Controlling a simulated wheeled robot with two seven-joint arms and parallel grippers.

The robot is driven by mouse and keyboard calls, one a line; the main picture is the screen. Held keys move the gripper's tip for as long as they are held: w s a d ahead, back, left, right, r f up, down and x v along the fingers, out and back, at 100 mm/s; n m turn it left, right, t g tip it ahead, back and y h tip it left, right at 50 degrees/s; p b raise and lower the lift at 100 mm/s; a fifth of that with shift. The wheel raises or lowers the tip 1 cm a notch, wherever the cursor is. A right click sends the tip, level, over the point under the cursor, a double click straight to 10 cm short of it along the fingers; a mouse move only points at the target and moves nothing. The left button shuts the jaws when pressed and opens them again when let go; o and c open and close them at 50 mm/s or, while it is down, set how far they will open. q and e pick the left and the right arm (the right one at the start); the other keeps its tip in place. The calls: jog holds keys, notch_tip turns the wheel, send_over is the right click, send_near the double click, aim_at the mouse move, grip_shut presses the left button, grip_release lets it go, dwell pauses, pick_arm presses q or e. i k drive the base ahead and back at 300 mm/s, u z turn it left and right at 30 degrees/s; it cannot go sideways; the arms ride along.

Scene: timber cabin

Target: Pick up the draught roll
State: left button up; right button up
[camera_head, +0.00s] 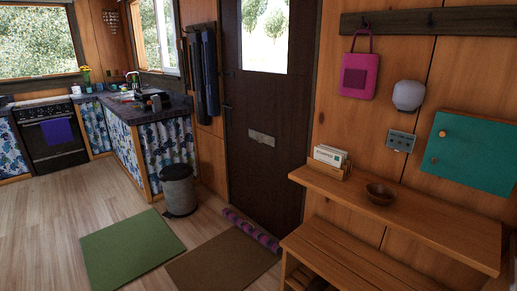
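The draught roll (251,231) is a long, thin roll in pink and purple patches. It lies on the floor along the foot of the dark door (262,130), beside the far edge of the brown doormat (222,262). Its right end is close to the wooden bench (340,262). Neither of my grippers shows in the head view.
A grey bin (179,191) stands left of the roll, by the curtained counter (168,143). A green mat (130,248) lies on the floor at the left. A shelf (420,215) with a bowl (380,194) juts out above the bench. The floor at far left is clear.

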aim_at(248, 227)
jog(key=i, duration=1.25)
jog(key=u, duration=1.25)
jog(key=i, duration=2.45)
jog(key=z, duration=3.45)
